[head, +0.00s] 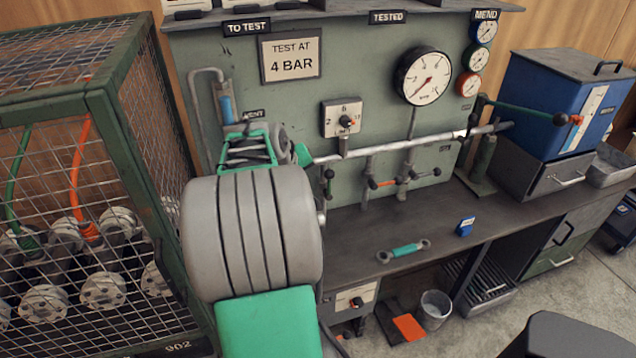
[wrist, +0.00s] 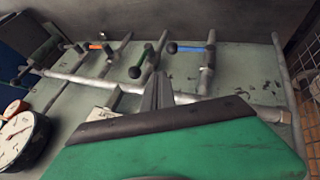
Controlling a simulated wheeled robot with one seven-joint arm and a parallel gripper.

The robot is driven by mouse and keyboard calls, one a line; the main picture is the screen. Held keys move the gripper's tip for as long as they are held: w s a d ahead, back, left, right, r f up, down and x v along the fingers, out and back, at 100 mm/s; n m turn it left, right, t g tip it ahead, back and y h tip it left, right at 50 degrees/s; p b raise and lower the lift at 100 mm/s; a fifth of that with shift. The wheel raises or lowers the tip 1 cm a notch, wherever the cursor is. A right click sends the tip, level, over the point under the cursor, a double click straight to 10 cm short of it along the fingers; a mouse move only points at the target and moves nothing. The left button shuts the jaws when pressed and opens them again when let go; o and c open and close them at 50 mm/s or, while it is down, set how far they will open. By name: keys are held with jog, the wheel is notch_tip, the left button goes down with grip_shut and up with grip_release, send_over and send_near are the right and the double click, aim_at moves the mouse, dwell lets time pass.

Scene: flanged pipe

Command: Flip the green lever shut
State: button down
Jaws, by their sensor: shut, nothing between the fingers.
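A small valve lever with a green sleeve (wrist: 143,58) and a dark ball knob shows in the wrist view, sticking out at a slant from its branch pipe. In the head view a green-marked lever (head: 328,184) with dark ends hangs roughly upright below the horizontal pipe, just right of my arm. My gripper (wrist: 161,80) is shut and empty. In the wrist view its fingertips are close to the green lever and its knob, on their right; contact cannot be told. In the head view my arm hides the fingers.
The horizontal pipe (head: 400,145) runs along the panel. An orange lever (wrist: 100,46) and a blue lever (wrist: 192,49) flank the green one. A longer green lever (head: 525,110) is at right. A flanged pipe piece (head: 404,250) lies on the bench. A mesh cage (head: 85,170) stands left.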

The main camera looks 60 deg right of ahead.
aim_at(328, 184)
jog(key=d+f, duration=0.2)
jog(key=d, duration=0.1)
jog(key=s+d+f, duration=0.1)
jog(key=d+f, duration=0.2)
jog(key=d+f+p, duration=0.1)
jog(key=d+f, duration=0.2)
jog(key=shift+s+d, duration=0.15)
jog(key=shift+s, duration=0.15)
jog(key=shift+r, duration=0.1)
